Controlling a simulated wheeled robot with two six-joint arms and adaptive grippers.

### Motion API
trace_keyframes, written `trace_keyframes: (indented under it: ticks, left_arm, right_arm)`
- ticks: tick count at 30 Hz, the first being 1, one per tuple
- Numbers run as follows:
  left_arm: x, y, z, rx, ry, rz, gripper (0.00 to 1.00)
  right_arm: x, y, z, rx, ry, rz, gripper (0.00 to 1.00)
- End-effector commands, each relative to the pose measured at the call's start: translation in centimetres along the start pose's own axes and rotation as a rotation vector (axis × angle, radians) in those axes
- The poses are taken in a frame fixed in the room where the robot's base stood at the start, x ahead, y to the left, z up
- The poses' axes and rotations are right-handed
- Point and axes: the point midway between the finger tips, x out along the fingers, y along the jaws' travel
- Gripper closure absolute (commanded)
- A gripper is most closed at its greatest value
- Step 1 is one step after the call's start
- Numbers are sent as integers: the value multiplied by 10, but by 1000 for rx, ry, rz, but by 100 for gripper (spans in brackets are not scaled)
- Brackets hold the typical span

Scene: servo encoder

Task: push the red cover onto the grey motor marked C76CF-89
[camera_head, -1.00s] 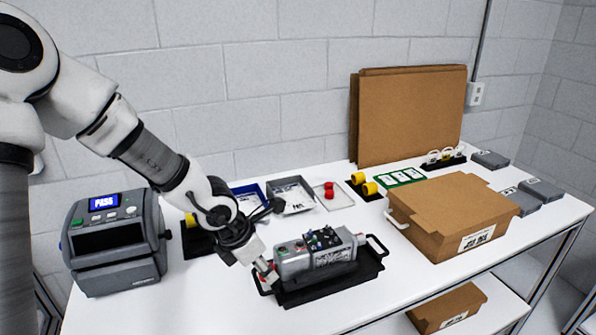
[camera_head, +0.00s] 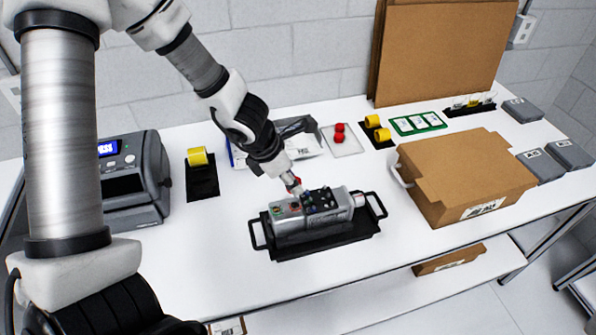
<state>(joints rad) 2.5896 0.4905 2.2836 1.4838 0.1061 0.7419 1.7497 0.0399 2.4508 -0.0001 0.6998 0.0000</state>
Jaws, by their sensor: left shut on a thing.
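The grey motor (camera_head: 287,229) lies on its side in a black tray with handles (camera_head: 327,246), with coloured connectors and a dark block on top. Its marking is too small to read. My left gripper (camera_head: 294,186) points down at the motor's back upper edge, shut on a small red cover (camera_head: 291,180) that is mostly hidden by the fingers. I cannot tell whether the cover touches the motor. Two more red covers (camera_head: 339,132) sit on a pale tray behind. My right gripper is not in view.
A cardboard box (camera_head: 465,180) stands right of the motor tray. A grey label printer (camera_head: 136,180) is at the left, near a black holder with a yellow roll (camera_head: 201,180). The table front is clear.

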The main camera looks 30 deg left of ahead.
Motion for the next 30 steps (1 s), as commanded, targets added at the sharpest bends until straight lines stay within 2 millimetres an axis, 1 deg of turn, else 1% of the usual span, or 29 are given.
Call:
trace_keyframes:
  ticks: [1,3,15,20,30]
  left_arm:
    - [9,0,-4,0,0,0,76]
    - [15,0,-6,-1,0,0,76]
    - [48,0,-20,0,0,1,76]
    - [53,0,-22,0,0,1,76]
    - [53,0,-22,0,0,1,76]
  right_arm:
    - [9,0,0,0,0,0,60]
    - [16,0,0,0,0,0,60]
    - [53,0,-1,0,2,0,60]
    - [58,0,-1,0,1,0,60]
    - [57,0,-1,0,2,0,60]
